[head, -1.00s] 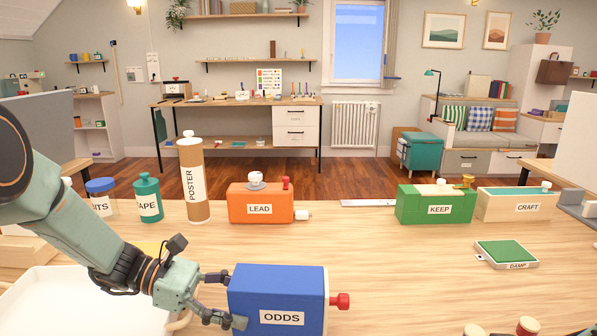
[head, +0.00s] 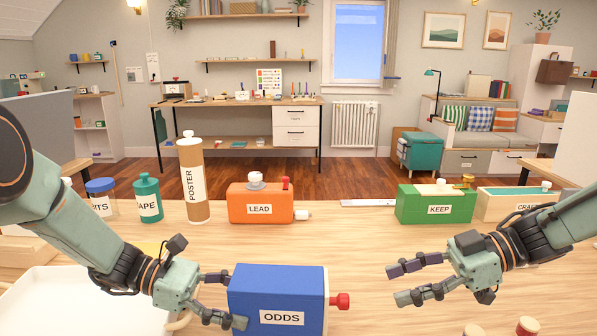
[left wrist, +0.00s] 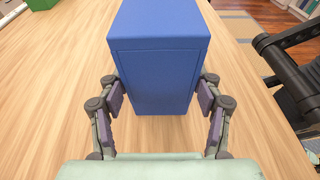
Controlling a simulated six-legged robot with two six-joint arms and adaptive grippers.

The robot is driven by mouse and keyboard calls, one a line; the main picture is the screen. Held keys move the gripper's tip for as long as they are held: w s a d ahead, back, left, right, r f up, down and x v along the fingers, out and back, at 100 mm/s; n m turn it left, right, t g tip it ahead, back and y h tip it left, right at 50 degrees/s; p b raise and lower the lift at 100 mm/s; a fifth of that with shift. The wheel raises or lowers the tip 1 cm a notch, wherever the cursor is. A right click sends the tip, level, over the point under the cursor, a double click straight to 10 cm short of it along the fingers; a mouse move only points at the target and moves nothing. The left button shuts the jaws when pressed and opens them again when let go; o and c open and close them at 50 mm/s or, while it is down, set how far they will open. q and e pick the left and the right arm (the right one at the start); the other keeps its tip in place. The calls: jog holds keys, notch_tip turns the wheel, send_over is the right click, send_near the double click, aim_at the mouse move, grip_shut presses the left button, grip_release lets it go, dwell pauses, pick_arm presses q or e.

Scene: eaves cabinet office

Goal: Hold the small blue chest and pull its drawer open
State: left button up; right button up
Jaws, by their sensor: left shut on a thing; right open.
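The small blue chest (head: 277,296), labelled ODDS, stands on the wooden table at the front. Its drawer front is a pale panel on the right side with a red knob (head: 340,301); the drawer looks shut. My left gripper (head: 229,299) is shut on the chest's left end. In the left wrist view the chest (left wrist: 155,75) sits between the two fingers, with a pad at each side. My right gripper (head: 396,284) is open and empty, to the right of the red knob and apart from it, its fingers pointing left.
Behind stand an orange LEAD box (head: 258,205), a green KEEP box (head: 436,206) and a POSTER tube (head: 193,182). A white tray (head: 75,305) lies at the front left. Small round-topped items (head: 526,326) are at the bottom right. Table between knob and right gripper is clear.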

jog(key=shift+x, duration=4.65)
grip_shut()
jog(key=shift+d, duration=0.1)
jog(key=shift+s+d, duration=0.15)
jog(key=shift+d, duration=2.5)
jog(key=shift+s+d, duration=0.15)
jog(key=shift+d, duration=2.55)
grip_release()
